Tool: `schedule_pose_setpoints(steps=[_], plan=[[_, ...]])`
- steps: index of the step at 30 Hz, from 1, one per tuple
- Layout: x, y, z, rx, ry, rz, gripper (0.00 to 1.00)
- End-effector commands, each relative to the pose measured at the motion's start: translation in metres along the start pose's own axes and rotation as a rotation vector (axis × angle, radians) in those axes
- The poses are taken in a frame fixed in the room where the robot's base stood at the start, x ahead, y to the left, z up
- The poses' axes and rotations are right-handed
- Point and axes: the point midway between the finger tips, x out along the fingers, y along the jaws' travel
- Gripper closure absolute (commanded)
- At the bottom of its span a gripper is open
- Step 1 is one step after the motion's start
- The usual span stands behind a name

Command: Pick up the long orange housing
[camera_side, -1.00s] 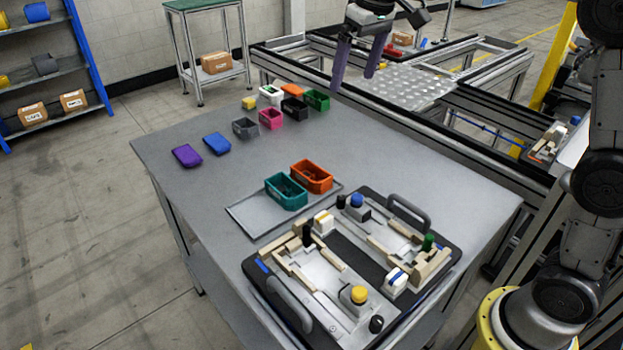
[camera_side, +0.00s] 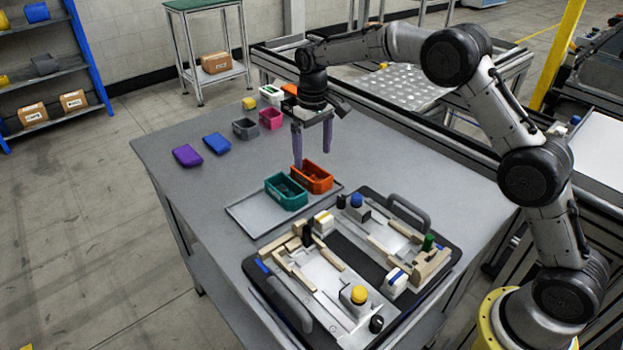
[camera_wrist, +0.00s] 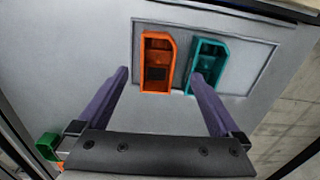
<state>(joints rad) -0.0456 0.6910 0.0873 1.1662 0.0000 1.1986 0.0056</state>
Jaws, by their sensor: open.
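The long orange housing (camera_side: 318,181) is an open-topped box. It sits on a grey tray (camera_side: 250,215), beside a teal housing (camera_side: 279,196). In the wrist view the orange housing (camera_wrist: 157,78) is upright in the picture, left of the teal housing (camera_wrist: 203,60). My gripper (camera_side: 312,162) is open and empty, with its two purple fingers pointing down above and just behind the orange housing. In the wrist view my gripper (camera_wrist: 158,75) has its fingers wide apart, and the right fingertip overlaps the teal housing in the picture. I cannot tell the exact height gap.
A black pallet fixture (camera_side: 258,277) with handles, wooden blocks and coloured knobs stands in front of the tray. Purple (camera_side: 187,155) and blue (camera_side: 217,143) parts lie at the left. Grey (camera_side: 245,128) and pink (camera_side: 270,118) boxes stand behind.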

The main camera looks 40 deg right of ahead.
Motion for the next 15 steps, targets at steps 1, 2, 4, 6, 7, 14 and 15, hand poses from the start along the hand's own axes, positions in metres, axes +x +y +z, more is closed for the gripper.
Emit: schedule_pose_setpoints(steps=[1, 2, 4, 6, 7, 14, 15], plan=[[0.007, 0.0, 0.0, 0.0, -0.001, 0.0, 0.0], [0.009, 0.0, 0.0, 0.0, -0.001, 0.0, 0.0], [0.013, 0.0, 0.0, 0.0, 0.0, 0.0, 0.0], [0.016, 0.0, 0.0, 0.0, 0.001, 0.0, 0.0], [0.018, 0.001, -0.001, 0.0, 0.001, 0.0, 0.0], [0.049, 0.004, -0.006, 0.0, -0.001, 0.0, 0.0], [0.055, 0.003, -0.006, 0.0, -0.002, 0.0, 0.0]])
